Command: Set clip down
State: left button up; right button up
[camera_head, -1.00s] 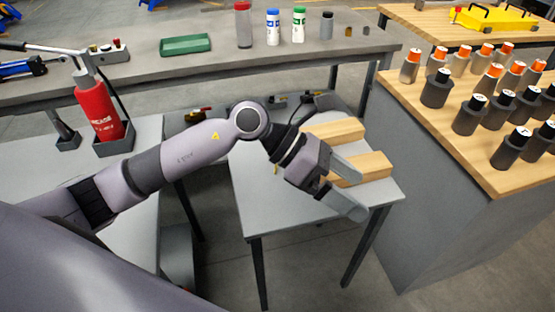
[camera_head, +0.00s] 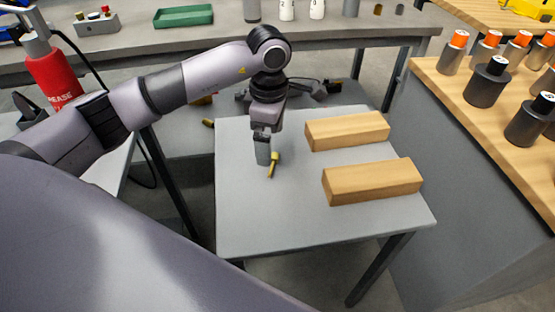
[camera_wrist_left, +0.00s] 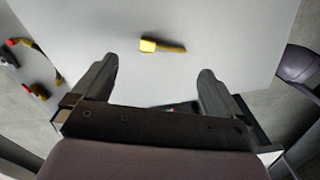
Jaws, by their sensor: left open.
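The clip (camera_head: 273,164) is a small yellow piece with a narrower, darker yellow end. It appears to lie on the grey table (camera_head: 250,222), left of two wooden blocks. My left gripper (camera_head: 263,157) points down right beside the clip in the head view. In the left wrist view the gripper (camera_wrist_left: 157,75) is open, its two fingers wide apart with nothing between them. There the clip (camera_wrist_left: 161,46) shows just beyond the fingertips, over the plain grey tabletop. I cannot tell the exact gap between the fingertips and the table. My right gripper is not in view.
Two wooden blocks, a rear one (camera_head: 347,130) and a front one (camera_head: 372,181), lie on the table. A wooden-topped counter (camera_head: 470,98) with several dark cylinders stands at right. A grey bench with a green tray (camera_head: 183,16) runs behind. The table's front left is clear.

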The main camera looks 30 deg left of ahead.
aim_at(273, 163)
pick_arm(q)
jog(key=f, duration=0.6)
jog(key=shift+s+d, duration=0.1)
jog(key=shift+d, duration=0.2)
jog(key=c, duration=1.1)
jog(key=shift+r, duration=0.1)
jog(key=shift+c, duration=0.2)
